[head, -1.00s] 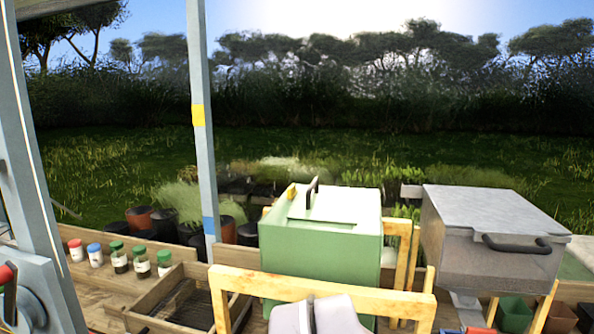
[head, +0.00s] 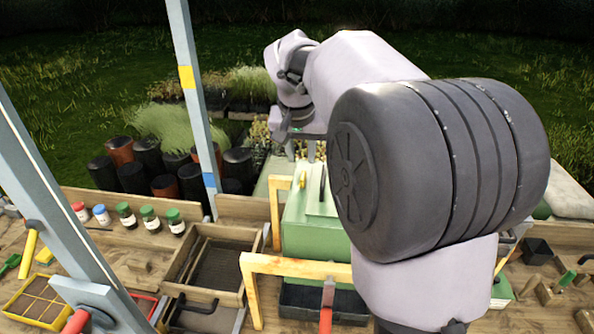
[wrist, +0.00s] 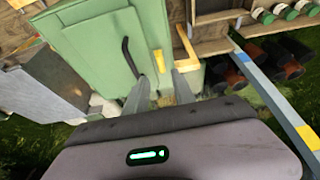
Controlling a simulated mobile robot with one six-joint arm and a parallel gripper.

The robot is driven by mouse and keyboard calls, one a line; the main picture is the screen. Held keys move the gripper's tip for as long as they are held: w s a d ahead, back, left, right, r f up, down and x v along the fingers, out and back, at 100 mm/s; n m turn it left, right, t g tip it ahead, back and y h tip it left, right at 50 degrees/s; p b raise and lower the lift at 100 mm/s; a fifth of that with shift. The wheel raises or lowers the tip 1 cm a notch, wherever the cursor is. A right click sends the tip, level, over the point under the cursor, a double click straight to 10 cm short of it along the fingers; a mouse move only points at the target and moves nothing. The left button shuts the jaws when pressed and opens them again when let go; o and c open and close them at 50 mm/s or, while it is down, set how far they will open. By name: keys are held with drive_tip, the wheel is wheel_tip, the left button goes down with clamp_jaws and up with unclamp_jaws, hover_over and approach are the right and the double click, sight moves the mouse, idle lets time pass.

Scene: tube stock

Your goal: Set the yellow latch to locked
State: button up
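The green box (head: 312,238) stands on the bench, partly hidden behind my arm in the head view. It fills the upper middle of the wrist view (wrist: 103,48). The yellow latch (wrist: 160,61) is a small bar on the box, beside a black handle (wrist: 131,57). In the head view the latch (head: 302,181) is a small yellow spot near the box's far left edge. My gripper (wrist: 161,76) is open and empty, its two fingers apart with the latch showing between their tips. I cannot tell whether they touch it.
Wooden frames (head: 250,290) stand close beside the box. A grey metal box (wrist: 45,92) is on its other side. Several capped jars (head: 125,215) and a wooden tray (head: 207,232) lie left. A grey-blue post (head: 196,110) rises nearby.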

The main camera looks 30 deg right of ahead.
sight(303, 175)
drive_tip(key=x, duration=0.8)
drive_tip(key=shift+w+f, duration=0.1)
drive_tip(key=shift+f, duration=0.15)
clamp_jaws()
